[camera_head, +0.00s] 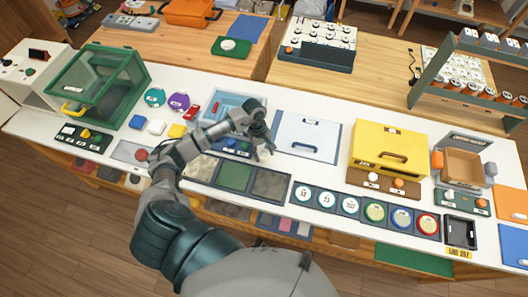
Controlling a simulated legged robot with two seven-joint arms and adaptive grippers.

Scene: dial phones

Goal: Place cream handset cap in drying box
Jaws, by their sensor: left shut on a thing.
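My left arm reaches up from the bottom over the white bench. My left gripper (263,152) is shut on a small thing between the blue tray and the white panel. The fingers hide most of that thing, so I cannot tell its colour or whether it is the cream handset cap. No label marks a drying box. A green clear-walled box (97,84) with a yellow handle stands at the left, and a yellow box (389,147) with a dark handle stands at the right. Both look closed. My right gripper is not in view.
A white panel (307,136) lies right of the gripper. Below it are dark and green pads (235,177) and a row of round dials (364,211). A blue tray (219,105) lies behind my arm. A tan open bin (462,166) stands at the far right.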

